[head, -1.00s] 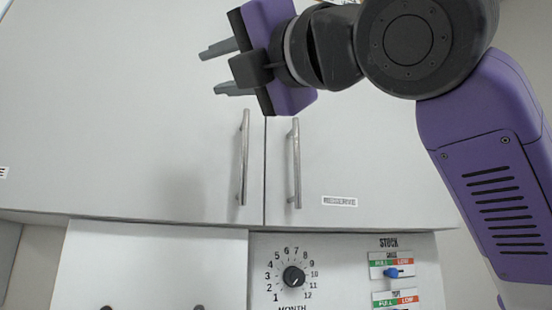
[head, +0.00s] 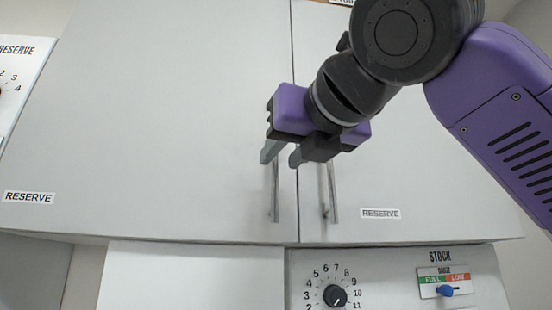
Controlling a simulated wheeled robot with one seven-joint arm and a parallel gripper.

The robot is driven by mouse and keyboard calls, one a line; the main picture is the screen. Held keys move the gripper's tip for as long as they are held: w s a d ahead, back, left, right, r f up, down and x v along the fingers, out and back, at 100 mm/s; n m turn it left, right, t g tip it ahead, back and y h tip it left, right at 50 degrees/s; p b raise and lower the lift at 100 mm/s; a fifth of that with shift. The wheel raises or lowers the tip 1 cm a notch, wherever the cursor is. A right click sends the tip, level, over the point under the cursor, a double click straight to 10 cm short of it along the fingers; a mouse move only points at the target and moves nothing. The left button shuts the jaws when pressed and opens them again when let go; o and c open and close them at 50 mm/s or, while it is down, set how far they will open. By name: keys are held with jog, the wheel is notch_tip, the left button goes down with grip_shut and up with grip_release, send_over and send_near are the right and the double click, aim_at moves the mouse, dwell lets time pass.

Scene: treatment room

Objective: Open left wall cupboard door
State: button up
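The left wall cupboard door (head: 160,120) is a plain light grey panel, closed against the right door (head: 400,180). Its upright metal bar handle (head: 275,195) is near its right edge; the upper part is hidden behind my gripper. My gripper (head: 281,156) is open, its two grey fingers apart and pointing toward the doors. It overlaps the upper part of the left handle in the head view. I cannot tell whether the fingers are around the bar or in front of it. The right door's handle (head: 333,195) is just to the right, partly hidden by my gripper.
RESERVE labels (head: 28,197) mark both doors. Below the cupboard are a white panel (head: 195,275), a black month dial (head: 335,295) and a stock slider with a blue knob (head: 445,290). Another dial panel (head: 20,75) stands at the far left.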

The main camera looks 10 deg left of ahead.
aim_at(276, 162)
jog(key=shift+x, duration=1.8)
jog(key=shift+a, duration=0.1)
grip_shut()
